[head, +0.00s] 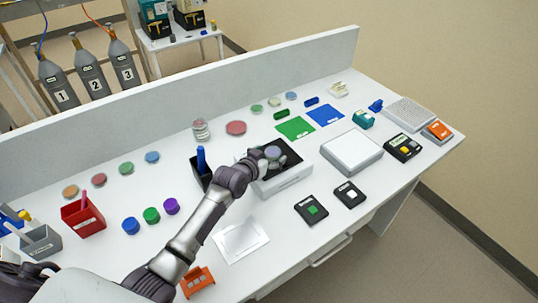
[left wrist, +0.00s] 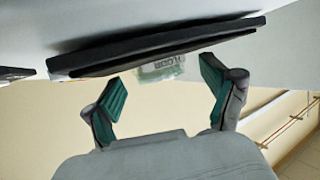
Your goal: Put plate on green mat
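A round clear plate (head: 273,153) with a greyish-violet tint sits at the black top of a white device (head: 285,181), partly hidden by my left gripper (head: 266,158). In the left wrist view, the clear plate (left wrist: 162,69), with printed lettering, shows between the two teal-padded fingers of the left gripper (left wrist: 163,86). The fingers are apart, with gaps on both sides of the plate. The green mat (head: 296,128) lies flat behind the device and looks empty. My right gripper is not in view.
A blue mat (head: 325,115) lies right of the green one. A red dish (head: 236,127) and a dish stack (head: 200,130) stand behind the device. A black pen holder (head: 199,172) is just left of my gripper. A white box (head: 352,151) is at the right.

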